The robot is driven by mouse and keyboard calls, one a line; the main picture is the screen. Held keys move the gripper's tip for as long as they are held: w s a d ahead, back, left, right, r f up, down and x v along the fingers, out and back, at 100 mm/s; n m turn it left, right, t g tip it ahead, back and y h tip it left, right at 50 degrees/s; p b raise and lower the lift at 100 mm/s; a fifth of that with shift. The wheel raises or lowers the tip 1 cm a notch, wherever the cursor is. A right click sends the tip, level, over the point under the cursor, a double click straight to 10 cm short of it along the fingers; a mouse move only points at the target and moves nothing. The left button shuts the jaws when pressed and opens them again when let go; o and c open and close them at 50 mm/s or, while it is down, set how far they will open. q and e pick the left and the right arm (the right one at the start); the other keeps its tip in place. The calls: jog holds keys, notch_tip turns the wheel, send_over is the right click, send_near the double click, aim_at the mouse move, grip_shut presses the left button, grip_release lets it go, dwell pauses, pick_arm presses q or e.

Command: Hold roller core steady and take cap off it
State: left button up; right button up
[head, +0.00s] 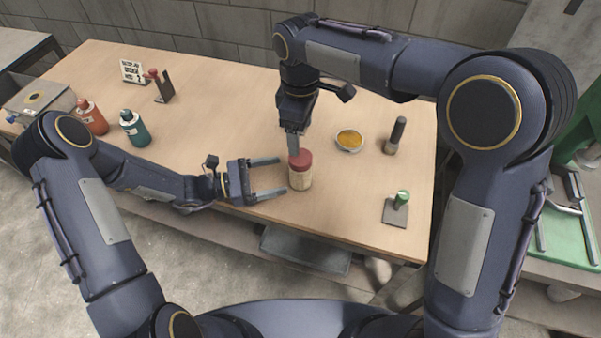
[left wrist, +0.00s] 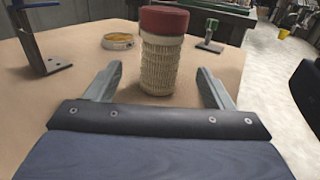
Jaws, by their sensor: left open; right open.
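The roller core (head: 300,180) is a pale mesh cylinder standing upright near the table's front edge. It also shows in the left wrist view (left wrist: 160,66). The red cap (head: 300,157) sits on its top end, and also shows in the left wrist view (left wrist: 163,20). My left gripper (head: 283,175) is open and level, to the left of the core, with its fingers pointing at it. In the left wrist view the core stands just beyond and between the fingertips. My right gripper (head: 294,145) is open and points down, right above the cap; its fingertips partly overlap in view.
A bowl of orange-yellow contents (head: 349,140), a dark-handled tool (head: 396,135) and a green-knobbed stand (head: 397,209) are to the right. Red (head: 92,116) and teal (head: 134,128) bottles and a red-topped stand (head: 160,85) are at the left. The table's middle left is clear.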

aim_at(300, 171)
pick_arm(q)
jog(key=x, duration=0.7)
jog(key=shift+d, duration=0.15)
grip_shut()
pick_arm(e)
jog(key=m, duration=0.6)
jog(key=shift+s+f, duration=0.1)
jog(key=shift+f, duration=0.1)
jog(key=m, duration=1.1)
jog(key=shift+m, duration=0.3)
jog(key=m, duration=0.4)
jog(key=shift+r+m, duration=0.15)
jog(key=shift+m, duration=0.15)
jog(key=shift+f, duration=4)
